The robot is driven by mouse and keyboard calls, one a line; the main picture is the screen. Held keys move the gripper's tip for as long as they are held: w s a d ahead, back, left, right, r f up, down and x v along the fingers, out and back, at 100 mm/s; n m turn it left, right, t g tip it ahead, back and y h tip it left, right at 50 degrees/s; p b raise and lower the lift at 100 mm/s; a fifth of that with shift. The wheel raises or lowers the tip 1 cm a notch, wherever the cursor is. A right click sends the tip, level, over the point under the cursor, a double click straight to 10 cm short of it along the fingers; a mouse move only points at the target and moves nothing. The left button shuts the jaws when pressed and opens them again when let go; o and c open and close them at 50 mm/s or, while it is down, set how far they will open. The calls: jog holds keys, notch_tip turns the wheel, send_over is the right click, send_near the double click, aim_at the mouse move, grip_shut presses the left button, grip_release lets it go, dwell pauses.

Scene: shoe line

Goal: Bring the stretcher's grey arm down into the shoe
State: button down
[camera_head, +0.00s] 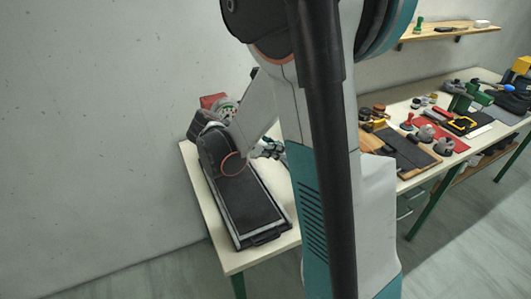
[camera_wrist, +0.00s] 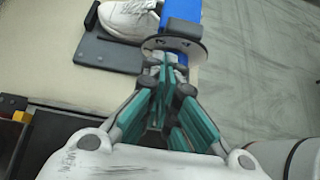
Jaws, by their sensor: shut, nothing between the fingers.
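In the wrist view, a white shoe (camera_wrist: 130,18) sits on a dark grey base plate (camera_wrist: 98,52) at the top left. Beside it on the right is the stretcher's blue body (camera_wrist: 194,12). A dark grey block (camera_wrist: 184,32), perhaps part of the stretcher's grey arm, lies across the blue part, with a round grey disc (camera_wrist: 191,49) just below it. My gripper (camera_wrist: 163,62) is shut and empty, its teal fingers overlapping the disc; I cannot tell if they touch. In the head view my gripper (camera_head: 268,149) is partly hidden behind my arm, and the shoe is not visible.
In the head view a long black belt-like unit (camera_head: 243,202) lies on the near table, with a red thing (camera_head: 211,100) behind it. A bench at right holds several tools, a red mat (camera_head: 452,139) and dark panels. A wall shelf (camera_head: 448,33) hangs above.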

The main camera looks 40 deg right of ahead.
jog(key=shift+s+d+r, duration=0.15)
jog(key=shift+d, duration=0.4)
jog(key=shift+s+d+r, duration=0.1)
jog(key=shift+s+d, duration=0.05)
jog(key=shift+d, duration=0.4)
jog(key=shift+s+d+r+y+p, duration=0.15)
jog(key=shift+d+r+y+p, duration=0.25)
jog(key=shift+d+r+p, duration=0.15)
